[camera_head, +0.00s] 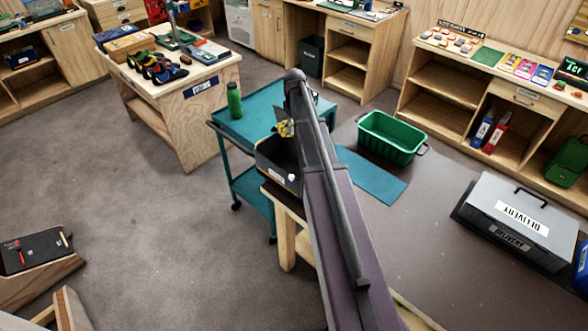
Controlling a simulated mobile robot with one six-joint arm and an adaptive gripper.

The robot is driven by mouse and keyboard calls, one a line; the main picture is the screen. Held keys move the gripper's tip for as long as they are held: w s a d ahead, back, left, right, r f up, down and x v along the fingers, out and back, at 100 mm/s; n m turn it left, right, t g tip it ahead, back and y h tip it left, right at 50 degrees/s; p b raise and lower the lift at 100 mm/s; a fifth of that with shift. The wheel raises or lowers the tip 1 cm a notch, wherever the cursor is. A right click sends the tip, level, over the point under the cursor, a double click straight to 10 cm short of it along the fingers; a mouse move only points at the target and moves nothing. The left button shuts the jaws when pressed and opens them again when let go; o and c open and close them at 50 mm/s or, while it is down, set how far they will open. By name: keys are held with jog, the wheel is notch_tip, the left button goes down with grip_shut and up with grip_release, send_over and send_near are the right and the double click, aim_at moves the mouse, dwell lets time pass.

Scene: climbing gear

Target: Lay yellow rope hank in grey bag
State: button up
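A small yellow thing (286,128), which looks like the yellow rope hank, shows just left of my arm, above the back of a dark grey open-topped container. Its right side is hidden behind my arm, and I cannot tell whether it is held or resting. The dark grey container (272,168), perhaps the grey bag, has a white label and sits at the near edge of the teal cart and the wooden table corner. My arm covers its right part.
The teal cart (236,128) carries a green bottle (234,101). On the brown table (440,225) stand a green basket (388,139) and a grey delivery box (520,218); a teal mat (375,180) lies flat. Table space between basket and box is clear.

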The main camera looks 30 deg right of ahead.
notch_tip(320, 180, down, 16)
jog(key=b, duration=1.4)
jog(key=shift+r+b, duration=0.25)
jog(key=shift+b, duration=0.15)
jog(key=shift+f, duration=0.1)
jog(key=shift+f+b, duration=2)
jog(key=shift+b, duration=0.1)
jog(key=shift+f, duration=0.15)
jog(key=o, duration=1.2)
notch_tip(320, 180, up, 12)
jog(key=p, duration=1.2)
jog(key=shift+r, duration=0.2)
